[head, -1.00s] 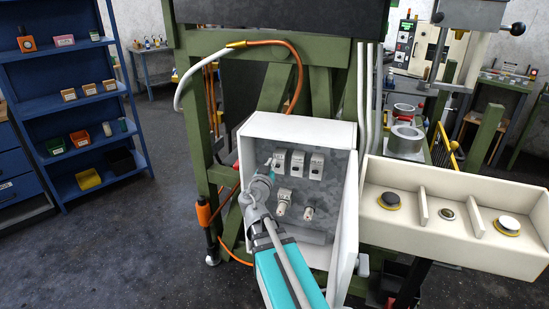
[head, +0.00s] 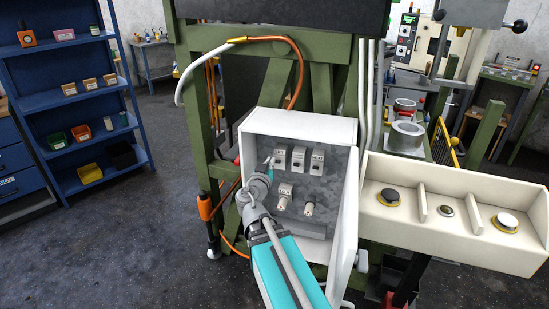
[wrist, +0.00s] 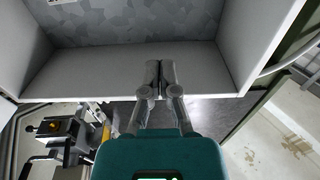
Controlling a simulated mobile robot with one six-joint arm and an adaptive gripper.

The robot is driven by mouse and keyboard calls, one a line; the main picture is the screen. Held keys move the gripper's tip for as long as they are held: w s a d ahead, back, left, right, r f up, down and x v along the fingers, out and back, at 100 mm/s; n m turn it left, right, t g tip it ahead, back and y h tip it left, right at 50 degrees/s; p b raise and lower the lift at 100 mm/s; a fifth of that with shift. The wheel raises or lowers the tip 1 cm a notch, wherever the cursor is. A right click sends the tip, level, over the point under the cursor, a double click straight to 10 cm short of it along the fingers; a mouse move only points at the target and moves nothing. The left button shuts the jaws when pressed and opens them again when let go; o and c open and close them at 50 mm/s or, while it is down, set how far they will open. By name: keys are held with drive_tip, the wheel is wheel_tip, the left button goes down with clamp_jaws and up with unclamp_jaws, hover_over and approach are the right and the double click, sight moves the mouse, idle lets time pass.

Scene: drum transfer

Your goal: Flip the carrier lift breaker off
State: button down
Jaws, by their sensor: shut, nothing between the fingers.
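An open electrical box (head: 350,185) holds a grey back panel with three breakers in an upper row: a left one (head: 279,157), a middle one (head: 298,159) and a right one (head: 317,162). Two smaller switches, a left one (head: 285,192) and a right one (head: 309,208), sit below. Labels are too small to read, so I cannot tell which is the carrier lift breaker. My gripper (head: 271,163) is shut and empty at the box's left side, close to the upper left breaker; contact cannot be told. In the wrist view its closed fingertips (wrist: 160,66) point into the box.
The box door (head: 344,240) hangs open at the right. A cream control console (head: 440,235) with several buttons stands right of it. An orange cable (head: 298,75) loops above the box. A blue shelf (head: 75,100) stands at the left, with bare floor between.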

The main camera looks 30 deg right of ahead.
sight(277, 154)
drive_tip(key=y+p, duration=0.1)
drive_tip(key=p, duration=0.1)
drive_tip(key=w+r+g+p, duration=0.1)
drive_tip(key=p, duration=0.1)
drive_tip(key=shift+w+d+r+y, duration=0.1)
drive_tip(key=shift+d+y, duration=0.15)
drive_tip(key=shift+y, duration=0.15)
drive_tip(key=shift+w+d, duration=0.15)
drive_tip(key=x, duration=0.3)
drive_tip(key=b+x, duration=0.1)
drive_tip(key=x, duration=0.5)
drive_tip(key=shift+w+d+f, duration=0.15)
drive_tip(key=shift+w+f, duration=0.05)
drive_tip(key=shift+f, duration=0.15)
drive_tip(key=shift+d+f+b, duration=0.1)
drive_tip(key=shift+f+b, duration=0.25)
drive_tip(key=shift+b, duration=0.2)
drive_tip(key=shift+s+a+f+b, duration=0.3)
drive_tip(key=shift+s+f+b, duration=0.05)
drive_tip(key=shift+f+b, duration=0.4)
drive_tip(key=shift+s+a+f+b, duration=0.3)
drive_tip(key=shift+s+f+b, duration=0.05)
drive_tip(key=shift+f+b, duration=0.35)
drive_tip(key=shift+w+a+f+b, duration=0.1)
drive_tip(key=shift+a+b, duration=0.25)
drive_tip(key=shift+b, duration=0.05)
